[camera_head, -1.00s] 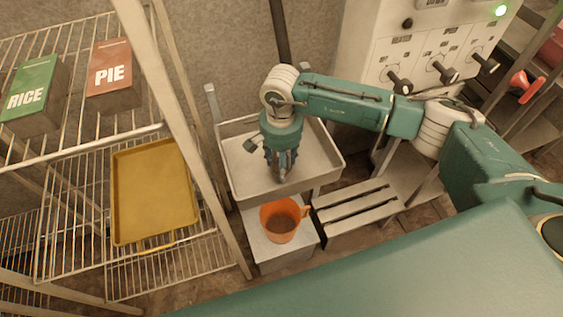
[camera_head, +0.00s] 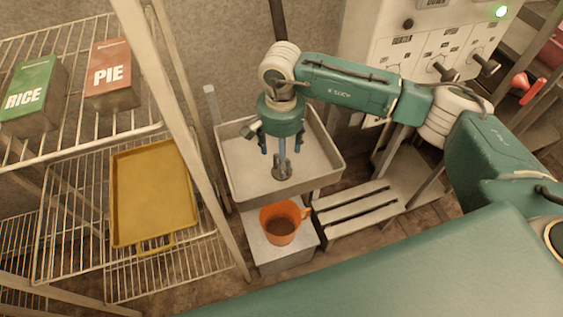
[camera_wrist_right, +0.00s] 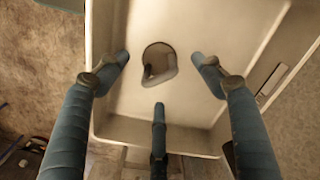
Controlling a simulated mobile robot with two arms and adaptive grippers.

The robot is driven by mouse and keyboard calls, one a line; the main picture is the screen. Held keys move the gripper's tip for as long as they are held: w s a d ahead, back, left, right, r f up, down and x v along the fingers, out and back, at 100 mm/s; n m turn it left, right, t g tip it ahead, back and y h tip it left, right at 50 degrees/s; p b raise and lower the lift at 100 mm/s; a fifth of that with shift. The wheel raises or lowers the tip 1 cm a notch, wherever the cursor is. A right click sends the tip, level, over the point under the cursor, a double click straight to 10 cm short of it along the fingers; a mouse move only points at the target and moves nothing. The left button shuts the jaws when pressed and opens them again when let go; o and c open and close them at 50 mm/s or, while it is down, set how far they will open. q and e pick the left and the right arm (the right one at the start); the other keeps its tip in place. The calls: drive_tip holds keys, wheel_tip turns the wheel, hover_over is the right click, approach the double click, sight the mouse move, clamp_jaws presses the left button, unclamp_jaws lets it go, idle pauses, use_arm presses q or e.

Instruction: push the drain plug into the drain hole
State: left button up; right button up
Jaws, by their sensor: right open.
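The grey drain plug (camera_head: 282,171) is low in the metal sink basin (camera_head: 315,183), below my right gripper (camera_head: 281,151). In the right wrist view, the plug (camera_wrist_right: 160,66) shows as a round dark disc or opening with a grey loop at its lower right. I cannot tell whether it is fully seated; the drain hole is not clearly distinct from it. My right gripper (camera_wrist_right: 160,75) is open, its three fingers spread around the plug and apart from it. My left gripper is not in view.
An orange mug (camera_head: 281,222) stands on a grey block (camera_head: 285,258) before the sink. A slatted bench (camera_head: 357,210) is to the right. A wire rack at the left holds a yellow tray (camera_head: 150,195) and boxes. A control panel (camera_head: 430,50) stands behind.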

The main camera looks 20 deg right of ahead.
wheel_tip(320, 180, up, 6)
drive_tip(key=shift+r, duration=0.25)
idle(0.5)
